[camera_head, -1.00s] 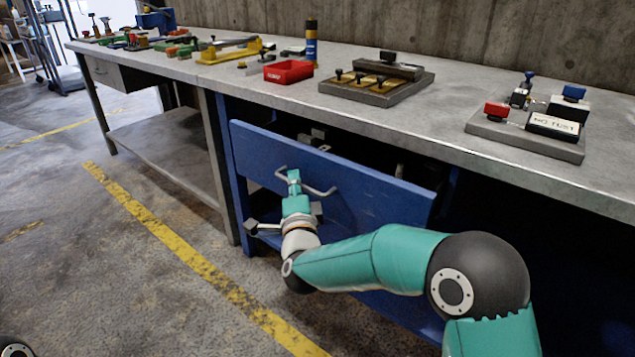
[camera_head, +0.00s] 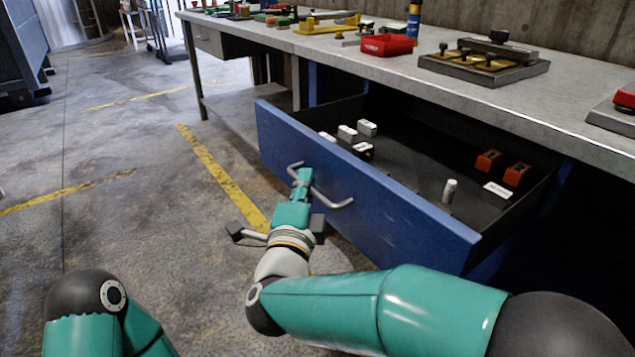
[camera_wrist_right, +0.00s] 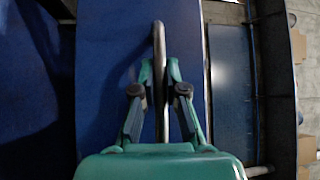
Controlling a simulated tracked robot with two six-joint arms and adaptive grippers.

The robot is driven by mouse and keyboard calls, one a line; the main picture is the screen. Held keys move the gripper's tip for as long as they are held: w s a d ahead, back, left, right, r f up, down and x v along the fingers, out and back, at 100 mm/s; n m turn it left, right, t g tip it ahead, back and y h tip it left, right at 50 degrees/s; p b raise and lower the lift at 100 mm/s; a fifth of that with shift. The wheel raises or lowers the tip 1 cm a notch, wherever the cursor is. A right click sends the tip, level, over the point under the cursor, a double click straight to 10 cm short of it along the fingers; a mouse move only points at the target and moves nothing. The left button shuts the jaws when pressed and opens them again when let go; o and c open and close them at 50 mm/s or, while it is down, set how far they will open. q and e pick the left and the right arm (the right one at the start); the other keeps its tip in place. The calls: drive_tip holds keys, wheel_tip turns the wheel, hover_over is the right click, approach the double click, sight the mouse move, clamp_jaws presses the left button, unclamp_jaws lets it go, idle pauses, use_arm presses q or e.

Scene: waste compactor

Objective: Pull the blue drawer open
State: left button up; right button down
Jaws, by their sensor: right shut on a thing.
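The blue drawer (camera_head: 390,211) stands well out from under the grey workbench, its inside in view. Its grey bar handle (camera_head: 331,199) is on the front face. My right gripper (camera_head: 302,180) is shut on this handle near the handle's left part. In the right wrist view the handle (camera_wrist_right: 160,88) runs between the two fingers of the gripper (camera_wrist_right: 160,75), with the blue drawer front (camera_wrist_right: 110,60) behind. My left arm shows at the lower left of the head view, but its gripper is out of the picture.
Inside the drawer lie several white and grey blocks (camera_head: 347,133), two orange blocks (camera_head: 488,160) and a small grey cylinder (camera_head: 450,190). The floor at left is clear.

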drive_tip(key=shift+f, duration=0.3)
drive_tip(key=c, duration=1.2)
unclamp_jaws()
drive_tip(key=shift+r, duration=0.15)
